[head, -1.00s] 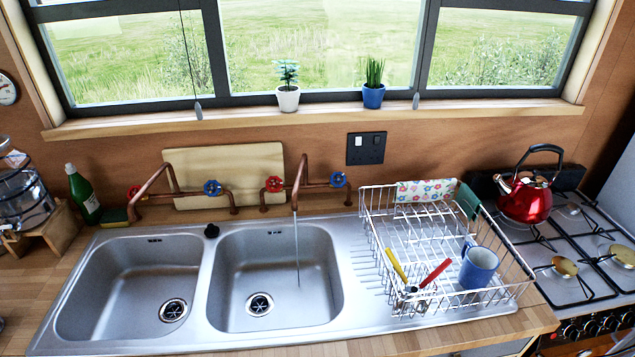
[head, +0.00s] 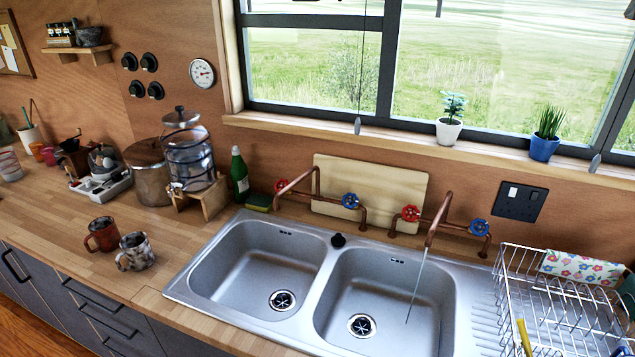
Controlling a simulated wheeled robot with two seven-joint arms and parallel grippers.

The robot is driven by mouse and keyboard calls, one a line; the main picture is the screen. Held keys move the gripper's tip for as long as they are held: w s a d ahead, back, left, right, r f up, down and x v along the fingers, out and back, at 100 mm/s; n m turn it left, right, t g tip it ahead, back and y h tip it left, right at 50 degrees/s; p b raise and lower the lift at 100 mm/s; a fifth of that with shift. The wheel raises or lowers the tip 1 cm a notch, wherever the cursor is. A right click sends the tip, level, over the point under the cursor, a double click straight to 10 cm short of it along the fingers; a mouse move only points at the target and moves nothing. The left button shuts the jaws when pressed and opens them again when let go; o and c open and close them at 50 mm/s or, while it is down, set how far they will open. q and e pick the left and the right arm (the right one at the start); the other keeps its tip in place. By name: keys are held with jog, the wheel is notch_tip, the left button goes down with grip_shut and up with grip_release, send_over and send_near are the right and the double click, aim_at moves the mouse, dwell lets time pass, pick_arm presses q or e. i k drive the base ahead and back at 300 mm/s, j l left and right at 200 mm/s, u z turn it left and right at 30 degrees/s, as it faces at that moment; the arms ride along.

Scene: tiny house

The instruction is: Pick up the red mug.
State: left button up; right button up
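A red mug (head: 102,234) stands upright on the wooden counter, left of the double sink. Its handle points left. A speckled grey and white mug (head: 136,251) stands close beside it, to the front right, with its handle on the left. Neither of my grippers shows in the head view.
The wooden counter (head: 60,215) is bare around the mugs. Behind them stand a steel pot (head: 150,170), a glass dispenser on a wooden stand (head: 195,160) and a green bottle (head: 240,176). The double sink (head: 335,262) has a running tap. A dish rack (head: 507,300) is at right.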

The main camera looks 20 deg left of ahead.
aim_at(105, 230)
jog(key=u, duration=2.1)
jog(key=z, duration=0.3)
